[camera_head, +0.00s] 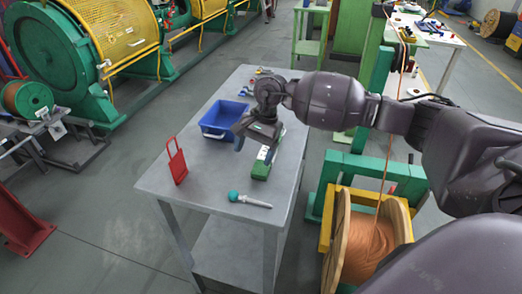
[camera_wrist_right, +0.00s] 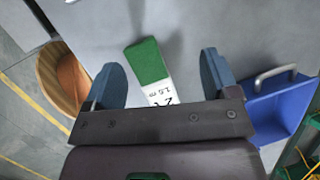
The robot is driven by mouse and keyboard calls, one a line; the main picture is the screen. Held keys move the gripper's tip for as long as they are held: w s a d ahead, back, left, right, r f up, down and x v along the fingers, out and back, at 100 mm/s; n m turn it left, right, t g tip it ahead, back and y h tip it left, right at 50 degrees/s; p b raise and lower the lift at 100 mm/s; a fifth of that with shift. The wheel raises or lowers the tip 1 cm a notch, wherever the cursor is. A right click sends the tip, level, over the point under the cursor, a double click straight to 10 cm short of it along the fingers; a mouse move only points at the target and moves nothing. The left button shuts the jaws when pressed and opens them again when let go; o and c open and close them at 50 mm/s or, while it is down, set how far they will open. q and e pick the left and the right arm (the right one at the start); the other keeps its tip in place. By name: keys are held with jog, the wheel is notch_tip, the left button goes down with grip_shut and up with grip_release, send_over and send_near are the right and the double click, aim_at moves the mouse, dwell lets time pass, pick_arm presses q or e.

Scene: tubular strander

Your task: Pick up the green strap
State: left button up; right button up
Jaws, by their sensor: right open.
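The green strap (camera_head: 261,170) lies on the grey table, a folded green bundle with a white label band. In the right wrist view the strap (camera_wrist_right: 147,62) shows its green end and its white label with black writing. My right gripper (camera_head: 255,149) is above the table at the strap, fingers pointing down. In the right wrist view its two blue fingers (camera_wrist_right: 160,78) are apart, with the strap showing between them and nothing gripped. The gripper body hides the strap's near part there. My left gripper is not in view.
A blue bin (camera_head: 222,117) with a handle stands beside the gripper. A red tag-like frame (camera_head: 177,162) and a teal-headed tool (camera_head: 249,199) are on the table (camera_head: 208,185). A cable spool (camera_head: 366,244) stands right of the table.

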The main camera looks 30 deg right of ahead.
jog(key=w+d+r+n+h, duration=0.2)
jog(key=w+d+r+h, duration=0.2)
jog(key=d, duration=0.3)
notch_tip(320, 180, down, 5)
jog(key=shift+d+f+b, duration=0.15)
jog(key=shift+b, duration=0.25)
jog(key=shift+w+d+f, duration=0.1)
jog(key=shift+w+f, duration=0.05)
jog(key=shift+f, duration=2.6)
jog(key=shift+c, duration=0.5)
jog(key=shift+r, duration=0.1)
jog(key=c, duration=1.1)
jog(key=shift+r, duration=0.1)
notch_tip(320, 180, up, 20)
jog(key=shift+f+p, duration=0.1)
jog(key=shift+p, duration=0.35)
